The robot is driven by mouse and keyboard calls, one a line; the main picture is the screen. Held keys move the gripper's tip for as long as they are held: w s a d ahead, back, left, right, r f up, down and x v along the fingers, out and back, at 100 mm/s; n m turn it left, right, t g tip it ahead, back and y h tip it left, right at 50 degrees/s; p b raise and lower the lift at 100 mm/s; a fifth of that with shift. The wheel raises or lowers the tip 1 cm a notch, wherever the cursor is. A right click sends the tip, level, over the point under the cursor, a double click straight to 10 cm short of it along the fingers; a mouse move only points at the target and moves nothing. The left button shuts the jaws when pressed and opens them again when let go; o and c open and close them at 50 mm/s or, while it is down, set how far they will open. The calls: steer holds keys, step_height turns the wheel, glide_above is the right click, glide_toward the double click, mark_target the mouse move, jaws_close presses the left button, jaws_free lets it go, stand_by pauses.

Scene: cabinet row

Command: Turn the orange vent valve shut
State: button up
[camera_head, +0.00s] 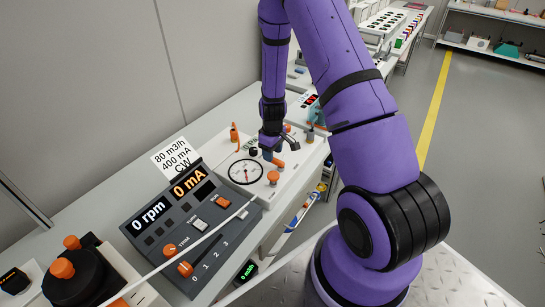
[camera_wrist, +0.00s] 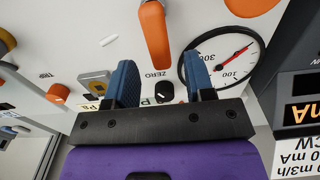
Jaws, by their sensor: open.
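An orange lever handle (camera_wrist: 155,35) stands out from the white panel in the wrist view, most likely the vent valve. It also shows in the head view (camera_head: 278,163), beside my gripper. My gripper (camera_wrist: 162,78) is open, with its two blue fingers apart and nothing between them. The handle's near end lies just beyond the fingertips, roughly in line with the gap. I cannot tell whether a finger touches it. In the head view my gripper (camera_head: 272,154) is low over the panel, partly hidden by my wrist. No label naming the vent valve is readable.
A round gauge (camera_wrist: 222,57) with a red needle and a black zero knob (camera_wrist: 165,90) sit close to the fingers. Other orange knobs (camera_wrist: 250,5) (camera_wrist: 57,93) are nearby. An upright orange part (camera_head: 235,133) stands behind. A dark control console (camera_head: 188,225) is in front.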

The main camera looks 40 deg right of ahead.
steer(key=shift+f, duration=1.25)
jaws_close()
